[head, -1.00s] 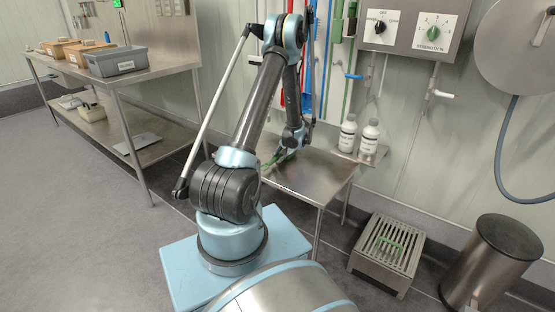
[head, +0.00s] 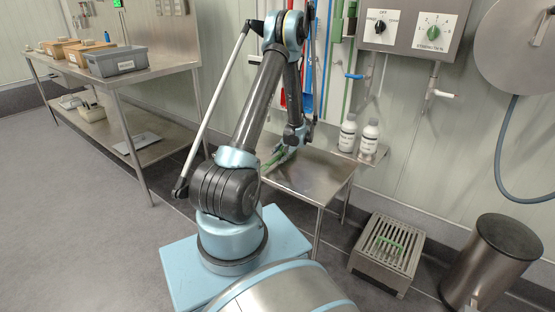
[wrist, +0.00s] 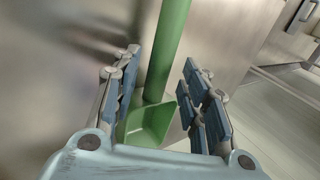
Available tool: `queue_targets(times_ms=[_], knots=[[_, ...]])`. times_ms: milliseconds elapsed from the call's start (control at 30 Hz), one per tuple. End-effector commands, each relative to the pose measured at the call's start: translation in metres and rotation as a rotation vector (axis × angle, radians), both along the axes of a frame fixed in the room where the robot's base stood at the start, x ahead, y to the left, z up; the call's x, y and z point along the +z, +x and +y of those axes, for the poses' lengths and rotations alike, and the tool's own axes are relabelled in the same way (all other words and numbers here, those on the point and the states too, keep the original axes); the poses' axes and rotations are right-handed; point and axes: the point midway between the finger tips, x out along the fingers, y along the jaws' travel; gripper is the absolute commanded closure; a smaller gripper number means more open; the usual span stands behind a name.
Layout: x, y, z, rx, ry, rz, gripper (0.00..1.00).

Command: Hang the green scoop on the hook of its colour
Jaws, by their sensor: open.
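The green scoop (wrist: 148,122) lies on the small steel table (head: 318,184). In the wrist view its handle runs up between my gripper's fingers and its pan is below, partly hidden by my gripper body. My gripper (wrist: 158,95) is open, with a padded finger on each side of the handle and gaps between. In the head view a bit of the green scoop (head: 270,160) shows beside my arm, and my gripper is mostly hidden at the table's left side. Red, blue and green long-handled tools hang on the wall behind; their hooks cannot be made out.
Two white bottles (head: 347,133) stand at the table's back right. A control box (head: 413,27) is on the wall above. A slatted steel step (head: 388,252) and a steel bin (head: 492,262) stand at right. A bench with a grey bin (head: 117,65) is at left.

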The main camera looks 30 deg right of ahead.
Motion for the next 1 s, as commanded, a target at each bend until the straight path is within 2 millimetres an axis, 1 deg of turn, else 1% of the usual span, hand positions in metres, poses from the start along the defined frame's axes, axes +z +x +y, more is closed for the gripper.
queue_targets(times_ms=[300, 533, 733, 900, 1000], knots=[[0.043, -0.027, -0.011, -0.001, 0.001, 0.000, 0.59], [0.071, -0.044, -0.018, -0.001, 0.001, 0.000, 0.59], [0.084, -0.053, -0.022, -0.001, 0.001, 0.000, 0.59], [0.088, -0.054, -0.022, 0.000, 0.001, 0.001, 0.59], [0.092, -0.052, -0.018, 0.008, -0.002, 0.003, 0.59]])
